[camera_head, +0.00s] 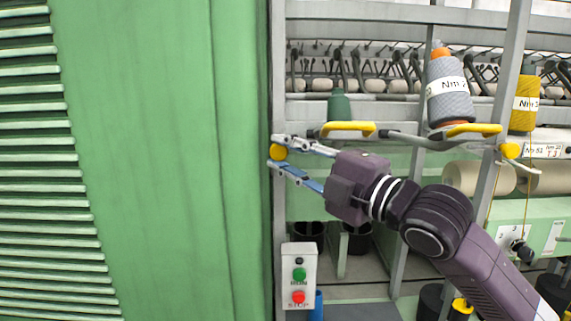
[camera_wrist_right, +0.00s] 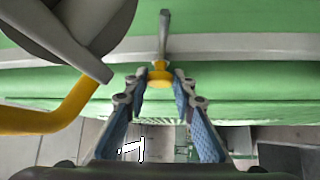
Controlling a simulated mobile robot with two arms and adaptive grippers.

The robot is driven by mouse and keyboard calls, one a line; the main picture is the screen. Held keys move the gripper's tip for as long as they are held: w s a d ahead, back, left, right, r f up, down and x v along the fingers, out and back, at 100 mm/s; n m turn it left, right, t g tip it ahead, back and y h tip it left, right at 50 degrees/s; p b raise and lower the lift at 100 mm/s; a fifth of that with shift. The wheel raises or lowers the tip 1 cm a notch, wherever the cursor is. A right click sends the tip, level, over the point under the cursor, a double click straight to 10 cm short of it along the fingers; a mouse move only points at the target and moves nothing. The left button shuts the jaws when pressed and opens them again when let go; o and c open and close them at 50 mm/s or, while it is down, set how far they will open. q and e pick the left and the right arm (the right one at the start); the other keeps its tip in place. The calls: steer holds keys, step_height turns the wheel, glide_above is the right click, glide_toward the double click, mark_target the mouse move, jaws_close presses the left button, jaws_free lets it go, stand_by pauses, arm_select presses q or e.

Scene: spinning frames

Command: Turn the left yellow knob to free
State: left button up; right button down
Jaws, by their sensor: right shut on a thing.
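The left yellow knob (camera_head: 278,152) is a small round knob on the grey post at the left end of the spinning frame. My right gripper (camera_head: 277,152) reaches in from the right and is shut on this knob, one finger above and one below it. In the right wrist view the knob (camera_wrist_right: 160,77) sits between the blue-padded fingertips of the gripper (camera_wrist_right: 158,84), with a grey bar beyond it. The knob's back is hidden. My left gripper is not in view.
A yellow handle (camera_head: 348,129) lies close above my right gripper. Another yellow knob (camera_head: 510,150) and a grey yarn cone (camera_head: 449,90) are to the right. A control box (camera_head: 299,275) with green and red buttons hangs below. A green panel (camera_head: 160,160) fills the left.

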steer(key=m+t+b, duration=0.1)
steer(key=b, duration=0.1)
steer(key=f+m+t+y+b, duration=0.1)
steer(key=shift+a+m+b, duration=0.1)
steer(key=shift+m+b, duration=0.2)
steer(key=shift+b, duration=0.1)
steer(key=shift+r+m+t+b, duration=0.15)
steer(key=shift+m+t+b, duration=0.95)
steer(key=shift+m+b, duration=0.1)
steer(key=c, duration=1.6)
jaws_free()
steer(key=shift+r, duration=0.1)
